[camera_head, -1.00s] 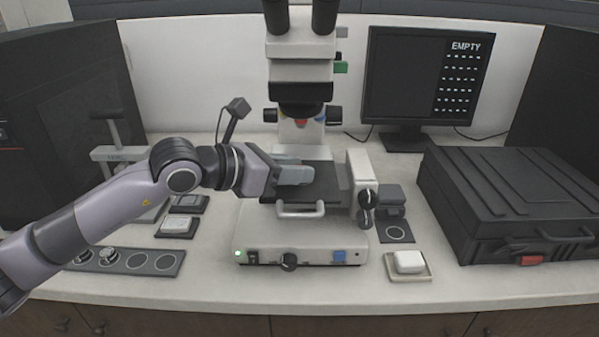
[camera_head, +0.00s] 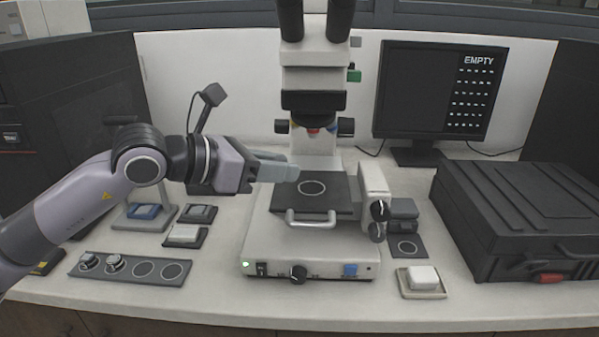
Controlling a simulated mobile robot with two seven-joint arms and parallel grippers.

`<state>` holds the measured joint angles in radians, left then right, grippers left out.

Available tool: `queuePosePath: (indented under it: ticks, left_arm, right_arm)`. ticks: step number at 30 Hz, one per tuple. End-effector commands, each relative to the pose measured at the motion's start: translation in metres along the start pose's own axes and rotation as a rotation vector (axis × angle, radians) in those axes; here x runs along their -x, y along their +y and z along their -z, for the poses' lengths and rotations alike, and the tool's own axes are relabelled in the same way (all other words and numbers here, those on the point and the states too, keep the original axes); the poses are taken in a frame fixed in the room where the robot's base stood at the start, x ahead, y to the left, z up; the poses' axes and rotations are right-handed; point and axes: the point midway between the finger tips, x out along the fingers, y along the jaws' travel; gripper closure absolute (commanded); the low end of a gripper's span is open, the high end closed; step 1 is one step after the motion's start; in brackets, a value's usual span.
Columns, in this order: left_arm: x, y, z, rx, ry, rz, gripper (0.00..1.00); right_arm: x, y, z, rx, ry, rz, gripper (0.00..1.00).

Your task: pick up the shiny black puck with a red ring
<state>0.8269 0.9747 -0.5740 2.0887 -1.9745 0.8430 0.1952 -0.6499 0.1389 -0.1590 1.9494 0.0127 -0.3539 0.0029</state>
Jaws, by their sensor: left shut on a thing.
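My left gripper (camera_head: 276,171) is in the air just above the left back part of the black microscope stage (camera_head: 335,192). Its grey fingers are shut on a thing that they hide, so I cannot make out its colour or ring. No black puck with a red ring shows clearly anywhere. The stage's marked circle (camera_head: 311,187) is bare. Two small shiny pucks (camera_head: 89,262) sit in the left places of a grey strip tray (camera_head: 130,280); no red ring can be told on them. My right gripper is not in view.
The microscope (camera_head: 310,268) stands mid-bench under its eyepieces. A black case (camera_head: 520,215) fills the right side. A monitor (camera_head: 435,90) reads EMPTY. A white block (camera_head: 423,276) lies on a small tray at front right. A press stand and small dishes (camera_head: 185,235) are at left.

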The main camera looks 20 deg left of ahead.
Motion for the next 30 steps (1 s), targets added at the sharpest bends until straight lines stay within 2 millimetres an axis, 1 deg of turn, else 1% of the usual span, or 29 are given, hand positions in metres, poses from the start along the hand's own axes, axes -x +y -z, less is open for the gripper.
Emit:
queuePosePath:
  ticks: [1, 6, 12, 18, 21, 25, 30]
  left_arm:
    - [0.011, 0.0, 0.009, -0.004, 0.005, -0.003, 0.99]
    - [0.043, 0.0, 0.022, -0.006, 0.007, -0.004, 0.99]
    - [0.073, 0.001, 0.034, -0.004, 0.007, -0.005, 0.99]
    - [0.094, 0.0, 0.041, -0.005, 0.007, -0.004, 0.99]
    - [0.101, 0.001, 0.046, -0.008, 0.008, -0.003, 0.99]
    - [0.109, 0.001, 0.048, -0.008, 0.009, 0.0, 0.99]
    - [0.118, 0.001, 0.047, -0.006, 0.004, 0.0, 0.99]
  right_arm:
    - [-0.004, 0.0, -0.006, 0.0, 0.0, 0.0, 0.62]
    - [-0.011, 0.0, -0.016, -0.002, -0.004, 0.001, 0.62]
    - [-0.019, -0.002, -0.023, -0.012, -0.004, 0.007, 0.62]
    - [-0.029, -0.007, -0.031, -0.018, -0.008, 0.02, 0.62]
    - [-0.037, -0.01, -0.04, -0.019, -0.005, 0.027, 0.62]
    - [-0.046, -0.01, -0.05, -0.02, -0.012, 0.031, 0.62]
    - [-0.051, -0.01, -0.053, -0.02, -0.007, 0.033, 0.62]
